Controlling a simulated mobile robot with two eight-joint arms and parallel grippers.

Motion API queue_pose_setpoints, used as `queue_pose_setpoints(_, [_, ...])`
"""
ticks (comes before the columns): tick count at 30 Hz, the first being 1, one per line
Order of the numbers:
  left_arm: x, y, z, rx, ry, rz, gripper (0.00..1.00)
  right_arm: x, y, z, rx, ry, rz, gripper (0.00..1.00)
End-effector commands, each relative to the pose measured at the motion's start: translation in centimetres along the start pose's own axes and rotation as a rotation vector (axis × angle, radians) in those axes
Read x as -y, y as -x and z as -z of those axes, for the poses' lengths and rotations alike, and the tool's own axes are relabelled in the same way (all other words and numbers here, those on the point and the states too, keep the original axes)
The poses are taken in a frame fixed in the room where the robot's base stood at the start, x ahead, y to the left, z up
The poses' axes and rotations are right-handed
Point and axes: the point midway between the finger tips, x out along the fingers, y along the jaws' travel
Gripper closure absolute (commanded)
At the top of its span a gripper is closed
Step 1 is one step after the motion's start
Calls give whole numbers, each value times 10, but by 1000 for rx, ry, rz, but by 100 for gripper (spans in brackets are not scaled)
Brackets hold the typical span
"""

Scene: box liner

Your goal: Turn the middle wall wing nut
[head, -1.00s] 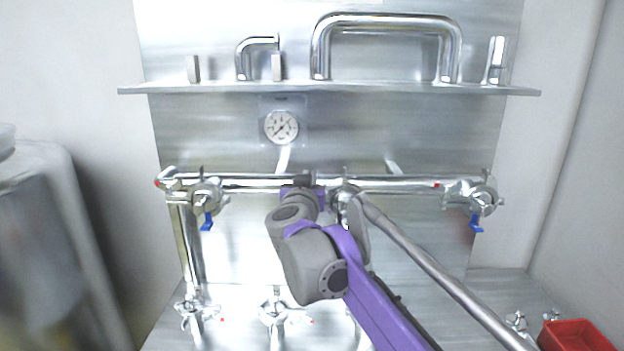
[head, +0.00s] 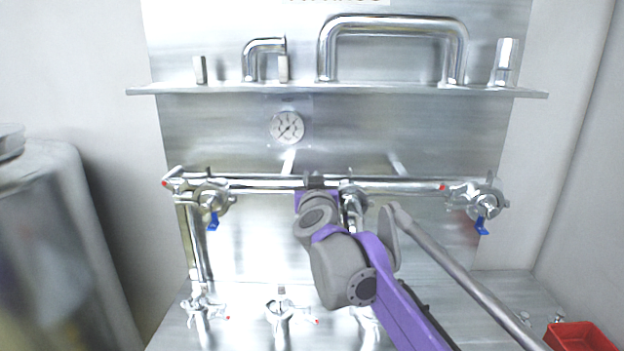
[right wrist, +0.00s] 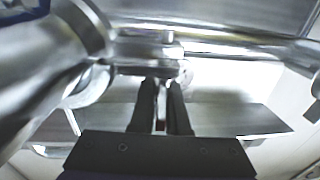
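The middle wall clamp with its wing nut (head: 352,190) is on the horizontal steel pipe, partly hidden by my right arm in the head view. My right gripper (head: 316,181) is at the pipe just left of this clamp. In the right wrist view, the two dark fingers of my right gripper (right wrist: 162,82) are close together with a narrow gap. Their tips meet or overlap a small metal block (right wrist: 148,48) beside a large round fitting (right wrist: 85,30). I cannot tell whether they grip it. My left gripper is not in view.
Similar clamps sit at the left (head: 212,196) and right (head: 486,201), with blue levers below. A gauge (head: 287,127) is above the pipe. A shelf (head: 400,89) carries pipe parts. A red bin (head: 580,337) is at lower right, and a tank (head: 45,230) stands left.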

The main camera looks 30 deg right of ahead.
Motion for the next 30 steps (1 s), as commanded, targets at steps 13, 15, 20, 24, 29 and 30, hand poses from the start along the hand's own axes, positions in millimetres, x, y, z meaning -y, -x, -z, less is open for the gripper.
queue_pose_setpoints(13, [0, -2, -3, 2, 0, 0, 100, 0, 9, -1, 1, 0, 1, 79])
queue_pose_setpoints(15, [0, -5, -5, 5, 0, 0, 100, 1, 19, -1, 2, 0, 2, 79])
queue_pose_setpoints(20, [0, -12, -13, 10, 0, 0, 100, 1, 51, -2, 1, 1, 2, 79])
queue_pose_setpoints(24, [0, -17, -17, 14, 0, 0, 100, 0, 78, -2, 1, 0, 2, 79])
queue_pose_setpoints(29, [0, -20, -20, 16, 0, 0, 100, 1, 99, -1, 1, -1, 2, 79])
queue_pose_setpoints(30, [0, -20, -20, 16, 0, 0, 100, 0, 102, -1, 0, 0, 1, 79])
